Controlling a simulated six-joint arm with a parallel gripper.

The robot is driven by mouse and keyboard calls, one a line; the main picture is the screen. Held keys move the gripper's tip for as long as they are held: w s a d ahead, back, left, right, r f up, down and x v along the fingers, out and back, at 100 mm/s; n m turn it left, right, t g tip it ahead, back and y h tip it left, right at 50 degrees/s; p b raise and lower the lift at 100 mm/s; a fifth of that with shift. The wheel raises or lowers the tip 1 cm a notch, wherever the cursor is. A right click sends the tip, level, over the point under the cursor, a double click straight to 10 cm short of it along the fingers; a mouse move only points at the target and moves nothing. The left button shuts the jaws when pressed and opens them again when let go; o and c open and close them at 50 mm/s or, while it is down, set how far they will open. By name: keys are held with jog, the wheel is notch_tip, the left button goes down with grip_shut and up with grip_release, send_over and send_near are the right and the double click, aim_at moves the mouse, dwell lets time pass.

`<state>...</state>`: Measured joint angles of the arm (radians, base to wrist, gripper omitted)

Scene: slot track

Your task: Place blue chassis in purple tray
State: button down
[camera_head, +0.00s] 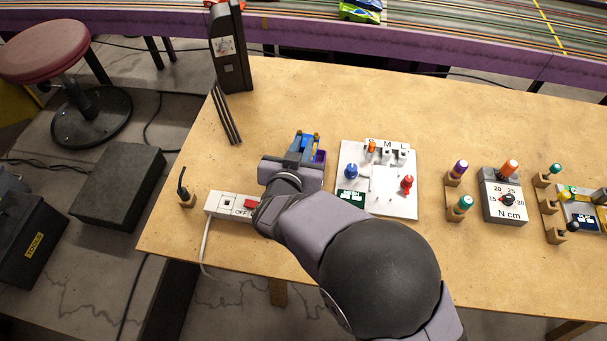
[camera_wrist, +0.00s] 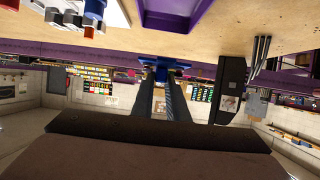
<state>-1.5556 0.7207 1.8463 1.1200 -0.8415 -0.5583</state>
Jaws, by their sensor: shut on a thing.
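The blue chassis (camera_head: 308,139) is held between the fingertips of my gripper (camera_head: 304,146) in the head view. In the wrist view, the blue chassis (camera_wrist: 164,63) spans the tips of the two dark fingers of my gripper (camera_wrist: 162,76), which are shut on it. The purple tray (camera_head: 320,157) shows only as a small part just right of my gripper, and the rest is hidden behind it. In the wrist view the purple tray (camera_wrist: 180,24) is at the top, apart from the chassis, with its wall showing.
A white board (camera_head: 347,160) with coloured knobs stands close to the tray's right. A power strip (camera_head: 228,204) lies at the lower left. A dark upright box (camera_head: 231,58) and dark rods (camera_head: 226,116) are at the back left. The tabletop (camera_head: 280,95) behind my gripper is clear.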

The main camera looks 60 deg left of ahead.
jog(key=shift+f, duration=5)
jog(key=shift+f, duration=0.25)
jog(key=c, duration=1.7)
grip_release()
jog(key=shift+c, duration=0.2)
jog(key=shift+r, duration=0.15)
jog(key=shift+r, duration=0.15)
jog(key=v, duration=1.2)
